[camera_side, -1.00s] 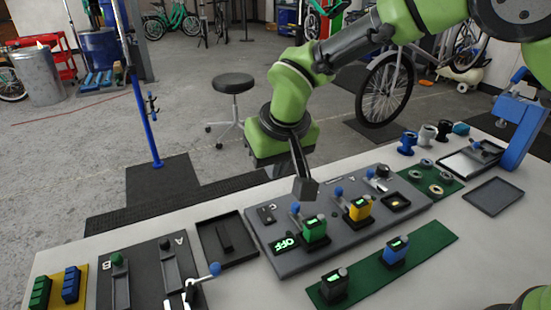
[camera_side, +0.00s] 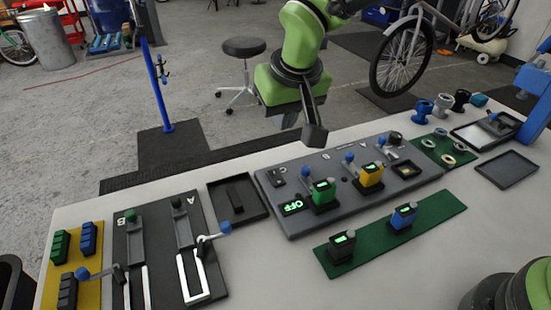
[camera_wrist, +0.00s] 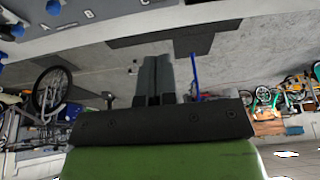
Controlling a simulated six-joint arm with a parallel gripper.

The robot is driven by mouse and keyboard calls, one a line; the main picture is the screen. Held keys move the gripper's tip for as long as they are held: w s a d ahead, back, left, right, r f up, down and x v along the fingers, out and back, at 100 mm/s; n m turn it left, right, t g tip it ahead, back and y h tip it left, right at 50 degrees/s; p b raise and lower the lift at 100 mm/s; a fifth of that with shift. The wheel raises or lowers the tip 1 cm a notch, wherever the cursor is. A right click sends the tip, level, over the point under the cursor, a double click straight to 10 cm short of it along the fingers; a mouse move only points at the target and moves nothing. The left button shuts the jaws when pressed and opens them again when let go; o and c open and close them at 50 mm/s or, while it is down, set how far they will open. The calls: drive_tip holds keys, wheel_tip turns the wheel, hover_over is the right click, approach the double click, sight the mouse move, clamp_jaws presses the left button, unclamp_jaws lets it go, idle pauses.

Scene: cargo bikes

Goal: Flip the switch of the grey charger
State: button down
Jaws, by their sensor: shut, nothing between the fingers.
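The long grey charger panel (camera_side: 290,222) lies flat on the table in the side view. A small dark switch (camera_side: 279,174) sits near its left end, and a green-lit display (camera_side: 293,207) there reads OFF. A green block (camera_side: 324,195) and a yellow block (camera_side: 371,178) stand on the panel, each near a blue-knobbed lever. My gripper (camera_side: 314,135) is shut and empty, above and behind the panel's back edge, apart from it. In the wrist view its closed fingers (camera_wrist: 153,62) point toward the floor area; the switch cannot be made out there.
A green strip (camera_side: 372,238) with a black and a blue block lies in front of the panel. A dark tray (camera_side: 238,198) and a black lever board (camera_side: 150,225) lie left. An empty tray (camera_side: 506,169) lies right. Front centre of the table is clear.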

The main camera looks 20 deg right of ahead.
sight(276, 175)
drive_tip(key=x, duration=1.4)
drive_tip(key=shift+s+f, duration=0.1)
drive_tip(key=shift+s, duration=0.3)
drive_tip(key=shift+f, duration=0.1)
drive_tip(key=shift+w+f, duration=0.15)
drive_tip(key=shift+f, duration=0.15)
drive_tip(key=shift+s+r, duration=0.2)
drive_tip(key=shift+s, duration=0.65)
drive_tip(key=shift+r, duration=0.1)
